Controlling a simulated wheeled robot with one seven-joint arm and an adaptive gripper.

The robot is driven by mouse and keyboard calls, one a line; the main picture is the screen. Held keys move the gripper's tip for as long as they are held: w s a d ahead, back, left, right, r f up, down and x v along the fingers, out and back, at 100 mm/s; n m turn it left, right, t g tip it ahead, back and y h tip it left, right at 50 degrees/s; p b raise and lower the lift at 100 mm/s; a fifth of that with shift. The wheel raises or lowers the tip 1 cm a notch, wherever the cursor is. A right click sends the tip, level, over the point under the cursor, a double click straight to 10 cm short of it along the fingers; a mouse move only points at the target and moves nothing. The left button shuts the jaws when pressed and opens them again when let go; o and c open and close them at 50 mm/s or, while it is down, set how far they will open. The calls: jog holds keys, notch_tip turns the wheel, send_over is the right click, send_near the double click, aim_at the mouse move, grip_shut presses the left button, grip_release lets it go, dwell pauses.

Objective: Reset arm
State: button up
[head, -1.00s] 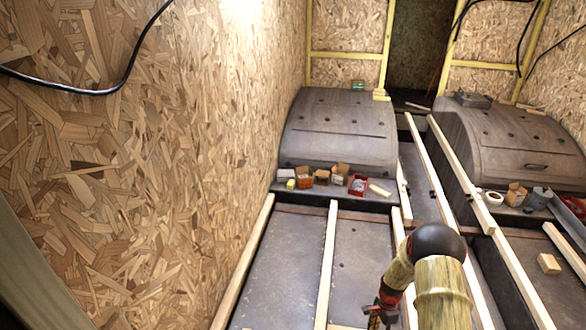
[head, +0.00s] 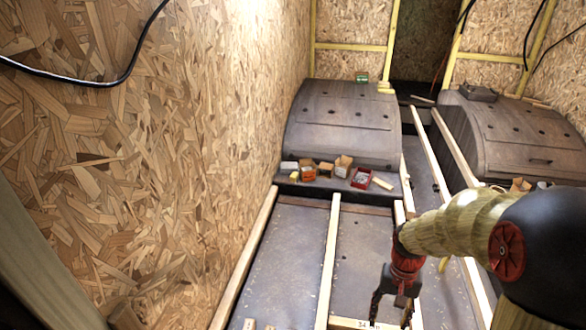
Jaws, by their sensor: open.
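My gripper (head: 391,308) hangs from my arm at the lower right of the head view, pointing down over the floor panels. Its dark fingers are spread apart, and I see nothing between them. The red wrist part is just above the fingers. My arm's wooden-looking link and large black joint fill the lower right corner and hide part of the floor and the right wheel arch's front.
Small boxes (head: 343,165) and a red tray (head: 361,178) stand before the left wheel arch (head: 345,115). The right wheel arch (head: 520,125) is behind my arm. Wooden battens (head: 331,250) run along the floor (head: 290,255). A chipboard wall (head: 140,150) closes the left side.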

jog(key=s+a+r+n+t, duration=0.1)
jog(key=s+r, duration=0.3)
jog(key=r, duration=0.4)
jog(key=s+a+r+n+t, duration=0.1)
jog(key=s+a+r+t, duration=0.2)
jog(key=s+r, duration=0.2)
jog(key=s+a+r+n+t, duration=0.1)
jog(key=s+r, duration=0.4)
jog(key=r, duration=0.5)
jog(key=shift+a+r+n+t+p, duration=0.3)
jog(key=shift+a+t+p, duration=0.1)
jog(key=shift+a+t, duration=0.6)
